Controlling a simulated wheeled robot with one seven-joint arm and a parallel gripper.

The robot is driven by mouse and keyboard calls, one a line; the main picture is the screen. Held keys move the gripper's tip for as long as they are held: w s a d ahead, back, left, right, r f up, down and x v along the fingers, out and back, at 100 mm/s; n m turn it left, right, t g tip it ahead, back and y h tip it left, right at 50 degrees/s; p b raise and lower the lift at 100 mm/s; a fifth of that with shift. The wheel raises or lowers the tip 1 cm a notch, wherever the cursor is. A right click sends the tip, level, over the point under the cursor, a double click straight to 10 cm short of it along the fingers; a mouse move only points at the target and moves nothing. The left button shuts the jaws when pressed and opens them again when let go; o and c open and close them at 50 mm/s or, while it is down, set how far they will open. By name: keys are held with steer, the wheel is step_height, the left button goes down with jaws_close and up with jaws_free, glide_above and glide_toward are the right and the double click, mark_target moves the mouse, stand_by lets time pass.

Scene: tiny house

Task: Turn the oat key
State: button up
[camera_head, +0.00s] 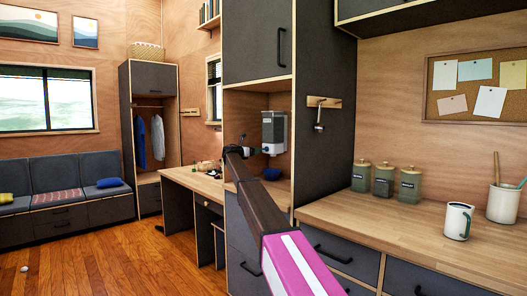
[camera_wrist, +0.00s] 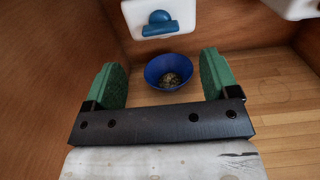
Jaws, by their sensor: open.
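A wall dispenser (camera_head: 273,132) with a clear upper part and white body hangs in the wooden alcove; its label is too small to read. In the wrist view, a blue key-like knob (camera_wrist: 159,23) sits on the front of its white lower part (camera_wrist: 180,12). A blue bowl (camera_wrist: 152,72) with a little grainy food inside stands below the knob; it also shows in the head view (camera_head: 271,174). My gripper (camera_wrist: 162,72) is open and empty, its green fingers apart on either side of the bowl in the picture, and it touches nothing visible.
Another white object (camera_wrist: 297,7) shows at the upper right of the wrist view, mostly cut off. Alcove walls (camera_wrist: 60,50) close in on the sides. In the head view, several green canisters (camera_head: 383,180) and a white mug (camera_head: 458,221) stand on the right counter (camera_head: 400,228).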

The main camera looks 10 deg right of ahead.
mark_target(265, 149)
steer(key=x, duration=0.9)
steer(key=c, duration=0.9)
